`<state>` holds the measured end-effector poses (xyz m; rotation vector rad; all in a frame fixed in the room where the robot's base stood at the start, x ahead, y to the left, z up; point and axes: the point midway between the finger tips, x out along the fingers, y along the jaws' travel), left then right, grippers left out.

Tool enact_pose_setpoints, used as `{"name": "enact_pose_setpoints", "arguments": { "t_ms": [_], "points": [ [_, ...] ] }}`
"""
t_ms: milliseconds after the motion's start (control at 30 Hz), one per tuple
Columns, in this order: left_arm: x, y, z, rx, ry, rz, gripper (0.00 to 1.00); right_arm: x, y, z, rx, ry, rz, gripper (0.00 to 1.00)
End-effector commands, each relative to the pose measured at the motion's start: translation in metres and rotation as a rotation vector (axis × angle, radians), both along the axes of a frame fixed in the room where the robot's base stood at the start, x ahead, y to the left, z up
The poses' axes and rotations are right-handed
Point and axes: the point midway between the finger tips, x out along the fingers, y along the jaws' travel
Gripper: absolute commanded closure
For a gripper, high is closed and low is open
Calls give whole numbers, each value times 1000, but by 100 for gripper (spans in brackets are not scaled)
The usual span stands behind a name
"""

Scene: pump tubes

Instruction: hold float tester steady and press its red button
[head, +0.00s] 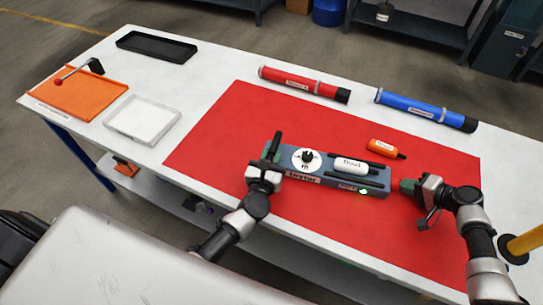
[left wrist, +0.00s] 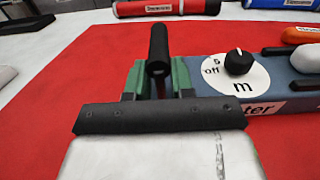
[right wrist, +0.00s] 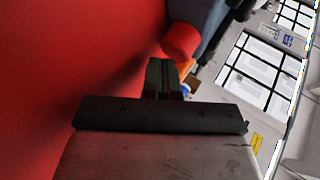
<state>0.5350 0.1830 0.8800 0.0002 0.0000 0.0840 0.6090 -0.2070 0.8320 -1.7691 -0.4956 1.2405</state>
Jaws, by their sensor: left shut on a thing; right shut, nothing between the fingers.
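The float tester (head: 313,180) is a grey-blue box on the red mat, with a round white dial (head: 306,159) and a white float (head: 350,166) on top. A small green light (head: 363,191) glows on its front edge. My left gripper (head: 270,160) is shut on the tester's upright black handle (left wrist: 158,48) at its left end. My right gripper (head: 406,186) is shut and empty, just off the right end. In the right wrist view, the red button (right wrist: 182,40) is just beyond its fingertips (right wrist: 162,77); I cannot tell whether they touch. In the head view the button is hidden.
An orange float (head: 382,147) lies behind the tester. A red tube (head: 295,81) and a blue tube (head: 420,107) lie at the mat's back edge. An orange tray (head: 95,97), a white tray (head: 145,118) and a black tray (head: 155,46) stand at left. The mat's front (head: 290,215) is clear.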

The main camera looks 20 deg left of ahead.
Motion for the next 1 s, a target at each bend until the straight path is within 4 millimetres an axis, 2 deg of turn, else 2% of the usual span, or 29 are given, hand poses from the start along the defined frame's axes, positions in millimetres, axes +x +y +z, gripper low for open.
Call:
{"name": "enact_pose_setpoints", "arguments": {
  "t_ms": [167,700,1000],
  "points": [
    [0,-1,0,-1,0,-1,100,1,-4,0,0,1,-1,100],
    [0,0,0,-1,0,0,100,5,-56,0,-1,0,-2,100],
    [0,0,0,0,0,0,100,5,-60,0,0,0,0,100]
  ]
}}
